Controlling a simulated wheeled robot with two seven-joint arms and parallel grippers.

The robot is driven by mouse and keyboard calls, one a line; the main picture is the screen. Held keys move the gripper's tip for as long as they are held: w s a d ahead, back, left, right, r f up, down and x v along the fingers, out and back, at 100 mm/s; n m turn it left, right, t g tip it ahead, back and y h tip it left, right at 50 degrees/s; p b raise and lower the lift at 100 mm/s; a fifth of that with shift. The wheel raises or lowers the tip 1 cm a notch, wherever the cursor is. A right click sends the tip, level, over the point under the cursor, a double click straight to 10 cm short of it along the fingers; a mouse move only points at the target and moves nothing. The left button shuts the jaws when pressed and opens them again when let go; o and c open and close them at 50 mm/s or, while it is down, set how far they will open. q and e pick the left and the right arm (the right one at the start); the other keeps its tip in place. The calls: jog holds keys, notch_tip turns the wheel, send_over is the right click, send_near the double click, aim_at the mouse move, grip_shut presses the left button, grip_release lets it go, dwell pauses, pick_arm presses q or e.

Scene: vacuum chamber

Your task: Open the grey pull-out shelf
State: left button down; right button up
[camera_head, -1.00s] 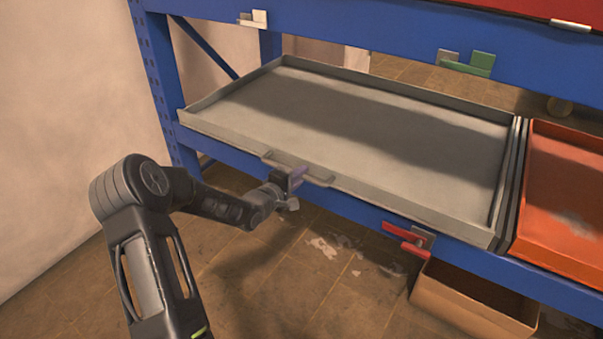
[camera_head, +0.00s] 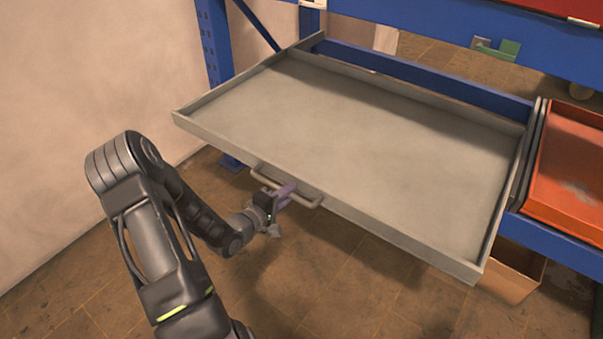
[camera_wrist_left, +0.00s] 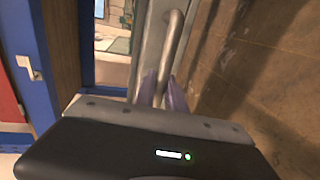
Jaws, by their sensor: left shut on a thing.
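The grey pull-out shelf (camera_head: 380,150) is a wide, shallow, empty tray. It juts out of the blue rack toward me, with its back end still between the rails. A grey bar handle (camera_head: 312,201) is on its front edge; it also shows in the left wrist view (camera_wrist_left: 173,38). My left gripper (camera_head: 284,194) has purple fingers and is shut on this handle near its middle. In the left wrist view the fingers (camera_wrist_left: 163,90) lie on both sides of the bar. My right gripper is not in view.
The blue rack (camera_head: 420,38) stands behind the shelf. An orange tray (camera_head: 570,165) sits to the right, and a cardboard box (camera_head: 510,275) is on the floor below. The floor in front is clear.

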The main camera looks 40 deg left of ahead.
pick_arm(q)
jog(key=shift+s+f+p, duration=0.1)
jog(key=shift+s+p, duration=0.25)
jog(key=shift+s, duration=1.45)
jog(key=c, duration=1.4)
grip_release()
jog(key=shift+c, duration=0.2)
jog(key=p+v, duration=0.1)
jog(key=v, duration=0.6)
jog(key=shift+s, duration=0.35)
jog(key=shift+d, duration=0.1)
